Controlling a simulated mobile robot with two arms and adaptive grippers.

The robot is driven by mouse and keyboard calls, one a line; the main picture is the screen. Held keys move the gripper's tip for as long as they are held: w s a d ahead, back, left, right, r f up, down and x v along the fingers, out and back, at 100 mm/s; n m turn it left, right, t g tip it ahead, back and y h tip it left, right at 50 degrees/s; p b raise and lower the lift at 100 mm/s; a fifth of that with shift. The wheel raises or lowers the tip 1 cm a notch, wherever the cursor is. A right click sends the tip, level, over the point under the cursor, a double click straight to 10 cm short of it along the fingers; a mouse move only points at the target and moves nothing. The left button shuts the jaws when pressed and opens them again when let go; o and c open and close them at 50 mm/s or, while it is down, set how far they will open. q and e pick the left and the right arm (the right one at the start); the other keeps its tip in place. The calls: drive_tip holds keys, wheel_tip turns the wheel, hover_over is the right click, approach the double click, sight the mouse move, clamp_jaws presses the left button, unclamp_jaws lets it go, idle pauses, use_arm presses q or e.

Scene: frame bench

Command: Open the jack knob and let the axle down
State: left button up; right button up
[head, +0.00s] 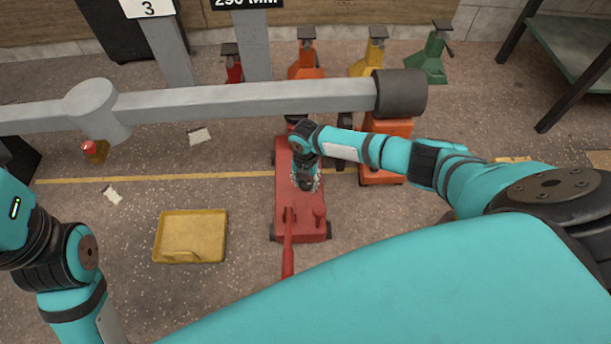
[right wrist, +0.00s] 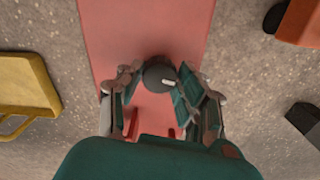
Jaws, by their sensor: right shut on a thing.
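The red floor jack (head: 301,225) stands on the floor, its far end under the grey axle (head: 245,99). Its dark round knob (right wrist: 158,74) with a small pale mark shows in the right wrist view, above the red jack body (right wrist: 110,35). My right gripper (right wrist: 156,80) points down and is shut on the knob, one finger on each side. In the head view the right gripper (head: 307,184) is over the middle of the jack and hides the knob. Part of my left arm is at the left edge; its gripper is out of view.
A yellow tray (head: 190,238) lies left of the jack. An orange block-like stand (head: 388,150) is right of it. Several coloured jack stands (head: 307,60) line the back wall. A dark bench (head: 575,45) stands at upper right. Floor between tray and jack is clear.

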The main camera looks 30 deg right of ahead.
sight(305, 183)
idle(0.3)
drive_tip(key=o, duration=1.1)
drive_tip(key=shift+o, duration=0.2)
wheel_tip(305, 183, up, 12)
drive_tip(key=shift+a, duration=0.15)
